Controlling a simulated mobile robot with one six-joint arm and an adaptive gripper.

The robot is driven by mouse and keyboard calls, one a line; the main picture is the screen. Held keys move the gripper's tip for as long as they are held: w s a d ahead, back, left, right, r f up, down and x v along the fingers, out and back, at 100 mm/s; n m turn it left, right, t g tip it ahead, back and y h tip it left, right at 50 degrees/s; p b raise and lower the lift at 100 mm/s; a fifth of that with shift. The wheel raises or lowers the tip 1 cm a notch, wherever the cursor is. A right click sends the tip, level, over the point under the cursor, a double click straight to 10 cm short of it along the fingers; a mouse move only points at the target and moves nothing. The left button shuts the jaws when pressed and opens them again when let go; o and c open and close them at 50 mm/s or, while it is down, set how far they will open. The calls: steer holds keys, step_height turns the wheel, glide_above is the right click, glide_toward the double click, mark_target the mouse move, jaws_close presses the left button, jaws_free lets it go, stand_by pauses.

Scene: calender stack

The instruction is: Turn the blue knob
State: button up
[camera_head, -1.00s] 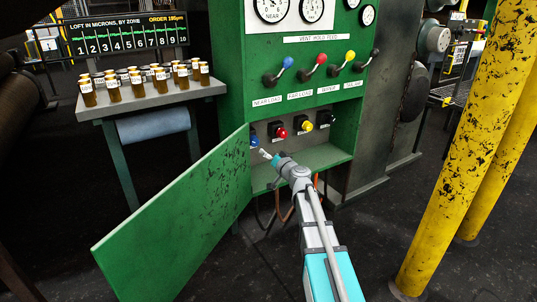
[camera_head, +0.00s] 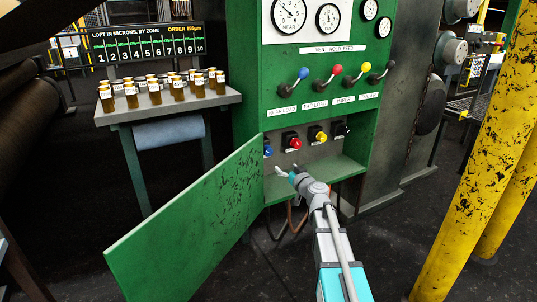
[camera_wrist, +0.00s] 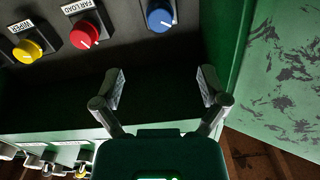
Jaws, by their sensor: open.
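The blue knob (camera_head: 268,150) is at the left end of a row of knobs inside the green cabinet, just beside the hinge of the open door. My gripper (camera_head: 287,169) is in front of the cabinet opening, below and slightly right of the knob. In the wrist view my gripper (camera_wrist: 163,76) has its fingers wide apart with nothing between them. The knob lies beyond the fingertips, apart from them.
A red knob (camera_wrist: 85,34) and a yellow knob (camera_wrist: 27,49) sit beside the blue one. The open green door (camera_head: 190,222) stands to my gripper's left. Coloured levers (camera_head: 294,80) are above. A table (camera_head: 172,108) with several jars stands left, a yellow post (camera_head: 478,170) right.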

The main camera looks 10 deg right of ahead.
mark_target(269, 153)
steer(key=shift+w, duration=0.15)
steer(key=x, duration=1.3)
steer(key=shift+w+a, duration=0.1)
steer(key=shift+w, duration=0.15)
steer(key=shift+c, duration=0.3)
steer(key=c, duration=1.1)
